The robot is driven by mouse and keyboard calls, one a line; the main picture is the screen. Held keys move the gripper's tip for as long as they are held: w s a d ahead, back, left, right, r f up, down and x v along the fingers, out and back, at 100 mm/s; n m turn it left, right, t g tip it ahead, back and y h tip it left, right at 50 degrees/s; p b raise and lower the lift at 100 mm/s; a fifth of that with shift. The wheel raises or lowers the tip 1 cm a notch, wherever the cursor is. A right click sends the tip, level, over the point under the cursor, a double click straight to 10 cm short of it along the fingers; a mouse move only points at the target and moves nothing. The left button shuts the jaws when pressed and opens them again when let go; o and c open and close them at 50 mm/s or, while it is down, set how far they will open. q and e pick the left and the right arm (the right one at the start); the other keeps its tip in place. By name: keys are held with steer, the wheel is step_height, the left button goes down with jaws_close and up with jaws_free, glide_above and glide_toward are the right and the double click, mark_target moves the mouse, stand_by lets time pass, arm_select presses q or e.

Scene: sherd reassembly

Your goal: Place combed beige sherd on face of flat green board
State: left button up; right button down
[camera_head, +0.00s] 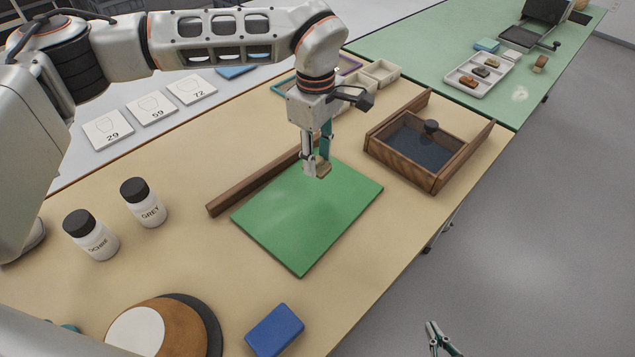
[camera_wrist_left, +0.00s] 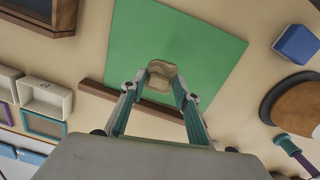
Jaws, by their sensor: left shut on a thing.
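The combed beige sherd (camera_wrist_left: 161,76) is a small tan piece with ridged lines, between the fingertips of my left gripper (camera_wrist_left: 160,88). In the head view the sherd (camera_head: 323,171) is partly hidden by the fingers. My left gripper (camera_head: 318,165) is shut on it, pointing down over the back part of the flat green board (camera_head: 305,220). Whether the sherd touches the board or hangs just above it, I cannot tell. The board lies flat on the table and its face is otherwise bare. My right gripper (camera_head: 440,338) shows at the bottom edge, away from the table, its jaws unclear.
A brown wooden bar (camera_head: 250,184) lies along the board's back left edge. A wooden box (camera_head: 408,150) with a dark knob stands to the right. A blue block (camera_head: 274,330) lies in front. Two bottles (camera_head: 145,203) stand left. Small trays (camera_head: 380,73) are behind.

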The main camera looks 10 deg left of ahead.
mark_target(317, 161)
arm_select(q)
step_height(317, 161, down, 3)
steer(key=shift+f, duration=0.2)
step_height(317, 161, down, 5)
steer(key=shift+r+b, duration=0.1)
steer(key=shift+b, duration=0.35)
steer(key=shift+f, duration=0.25)
steer(key=o, duration=1.1)
